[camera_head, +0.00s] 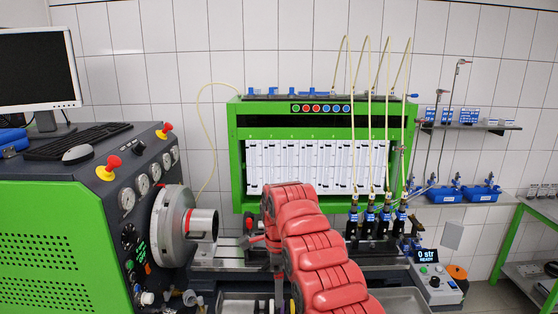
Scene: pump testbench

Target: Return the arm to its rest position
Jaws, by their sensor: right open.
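My right arm, in red segmented covers, rises from the bottom middle of the head view and bends over in front of the pump bench. My right gripper (278,290) hangs low on the left side of this arm, partly hidden by it. It is open, and I see nothing held in it. My left gripper is not in view.
Left of my arm is the green test bench (62,245) with a chuck (172,226). Behind are a green cabinet (237,150) and several black injectors (368,220) with thin hoses. A control box (437,284) stands right. A metal tray (405,300) lies below.

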